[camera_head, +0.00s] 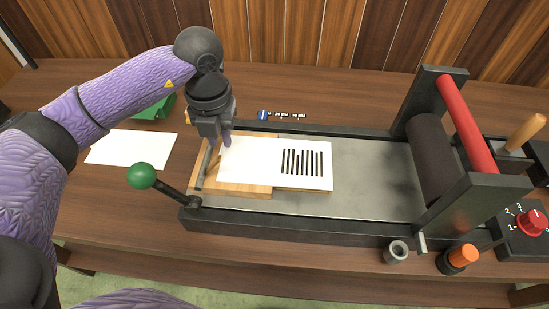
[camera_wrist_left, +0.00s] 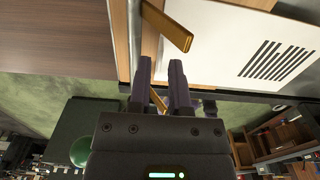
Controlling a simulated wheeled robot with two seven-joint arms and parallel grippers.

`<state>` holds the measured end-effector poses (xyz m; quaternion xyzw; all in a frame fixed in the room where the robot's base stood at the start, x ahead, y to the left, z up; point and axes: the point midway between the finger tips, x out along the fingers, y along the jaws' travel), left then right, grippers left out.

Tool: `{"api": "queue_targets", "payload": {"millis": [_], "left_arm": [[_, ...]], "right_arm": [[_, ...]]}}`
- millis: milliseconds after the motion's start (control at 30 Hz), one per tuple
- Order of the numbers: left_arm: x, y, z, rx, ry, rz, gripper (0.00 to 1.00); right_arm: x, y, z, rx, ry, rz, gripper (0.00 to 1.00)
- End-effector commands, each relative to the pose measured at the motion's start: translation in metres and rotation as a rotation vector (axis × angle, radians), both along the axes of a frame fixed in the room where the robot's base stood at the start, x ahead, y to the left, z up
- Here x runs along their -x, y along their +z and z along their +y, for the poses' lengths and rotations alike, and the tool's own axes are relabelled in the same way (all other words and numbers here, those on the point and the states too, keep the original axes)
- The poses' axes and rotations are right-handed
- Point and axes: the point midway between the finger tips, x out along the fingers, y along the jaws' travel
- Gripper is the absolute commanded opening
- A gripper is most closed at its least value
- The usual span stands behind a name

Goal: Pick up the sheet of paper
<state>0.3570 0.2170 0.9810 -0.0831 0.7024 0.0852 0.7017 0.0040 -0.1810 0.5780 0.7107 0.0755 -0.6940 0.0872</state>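A white sheet of paper (camera_head: 255,160) with a block of black stripes lies over a wooden board (camera_head: 240,189) on the press bed. It also shows in the left wrist view (camera_wrist_left: 225,45). A blank white sheet (camera_head: 130,148) lies on the table at left. My left gripper (camera_head: 219,142) points down at the left edge of the striped sheet. In the left wrist view its fingers (camera_wrist_left: 160,78) are apart, with no paper visibly between them. I cannot tell whether they touch the sheet. My right gripper is not in view.
The press has a dark roller (camera_head: 432,158), a red bar (camera_head: 467,122) and a green-knobbed lever (camera_head: 142,176) near my left gripper. Small type pieces (camera_head: 282,115) lie behind it. A green object (camera_head: 155,108) is behind my left arm. An orange-capped item (camera_head: 461,256) stands at front right.

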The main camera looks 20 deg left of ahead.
Motion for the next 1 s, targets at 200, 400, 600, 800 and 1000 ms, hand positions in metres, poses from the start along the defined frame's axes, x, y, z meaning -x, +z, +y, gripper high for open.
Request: {"api": "queue_targets", "payload": {"millis": [200, 400, 600, 800, 1000], "left_arm": [[0.001, -0.029, 0.000, 0.001, -0.002, 0.000, 0.24], [0.001, -0.028, 0.000, 0.002, -0.002, -0.001, 0.19], [0.001, -0.028, 0.000, 0.003, -0.003, -0.001, 0.00], [0.001, -0.028, 0.000, 0.003, -0.003, -0.001, 0.00], [0.001, -0.025, -0.001, 0.003, -0.003, -0.002, 0.00]], "right_arm": [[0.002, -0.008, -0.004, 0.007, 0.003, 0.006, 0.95], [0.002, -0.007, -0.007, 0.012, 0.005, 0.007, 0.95], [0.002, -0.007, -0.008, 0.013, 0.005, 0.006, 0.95], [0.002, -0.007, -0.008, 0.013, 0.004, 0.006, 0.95], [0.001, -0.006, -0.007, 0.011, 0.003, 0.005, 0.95]]}}
